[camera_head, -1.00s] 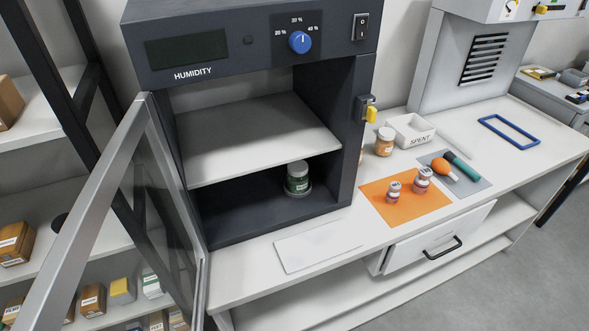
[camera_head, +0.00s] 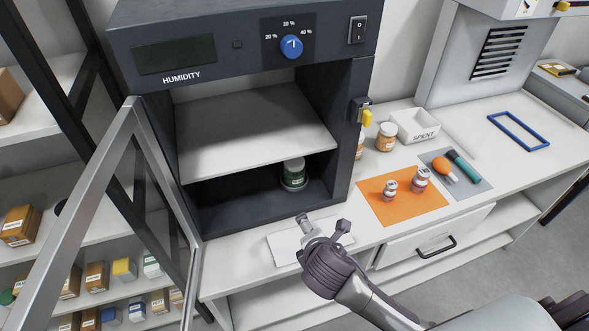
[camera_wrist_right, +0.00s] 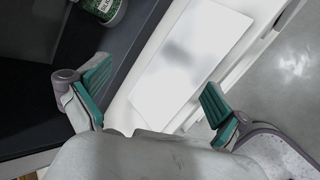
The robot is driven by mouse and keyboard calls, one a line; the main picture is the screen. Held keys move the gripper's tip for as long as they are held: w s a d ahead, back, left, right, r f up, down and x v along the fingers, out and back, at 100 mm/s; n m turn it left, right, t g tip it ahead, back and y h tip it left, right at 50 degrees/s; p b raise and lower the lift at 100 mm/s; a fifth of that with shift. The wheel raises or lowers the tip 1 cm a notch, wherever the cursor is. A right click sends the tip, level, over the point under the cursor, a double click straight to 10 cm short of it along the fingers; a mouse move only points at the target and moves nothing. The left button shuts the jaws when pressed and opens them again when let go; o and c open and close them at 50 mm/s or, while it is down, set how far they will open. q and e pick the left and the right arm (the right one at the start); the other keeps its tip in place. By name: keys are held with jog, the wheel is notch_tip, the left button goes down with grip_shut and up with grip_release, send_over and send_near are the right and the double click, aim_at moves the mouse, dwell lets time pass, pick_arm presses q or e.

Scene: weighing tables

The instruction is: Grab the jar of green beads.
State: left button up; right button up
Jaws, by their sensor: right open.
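The jar of green beads (camera_head: 293,172) stands upright on the floor of the dark humidity cabinet (camera_head: 240,205), near its right wall, under the shelf. It has a pale lid and a label. Its lower part also shows at the top of the right wrist view (camera_wrist_right: 105,10). My right gripper (camera_head: 323,224) is open and empty in front of the cabinet, over the white mat (camera_head: 284,247), apart from the jar. Its two teal-padded fingers show spread in the right wrist view (camera_wrist_right: 152,100). My left gripper is not in view.
The cabinet's glass door (camera_head: 150,190) stands open at the left. The inner shelf (camera_head: 250,135) lies above the jar. Right of the cabinet are an orange mat (camera_head: 405,209) with two small jars, an amber jar (camera_head: 386,137) and a SPENT tray (camera_head: 415,127).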

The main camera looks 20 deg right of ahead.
aim_at(296, 178)
jog(key=w+n+t, duration=0.1)
jog(key=w+n, duration=0.3)
jog(key=w, duration=0.1)
jog(key=w+d+n+t, duration=0.1)
jog(key=w+n, duration=0.3)
jog(key=w, duration=0.2)
jog(key=w+n+t, duration=0.2)
jog(key=w+n, duration=0.2)
jog(key=w, duration=0.2)
jog(key=shift+d+n+h, duration=0.15)
jog(key=shift+n+h, duration=0.15)
jog(key=shift+w+d+f, duration=0.1)
jog(key=shift+w, duration=0.25)
jog(key=shift+w+p, duration=0.25)
jog(key=shift+p, duration=0.15)
jog(key=shift+r+x, duration=0.15)
jog(key=shift+x, duration=1)
jog(key=shift+r+x, duration=0.15)
jog(key=shift+x, duration=1.05)
jog(key=shift+w, duration=0.1)
jog(key=c, duration=1.3)
jog(key=shift+c, duration=0.7)
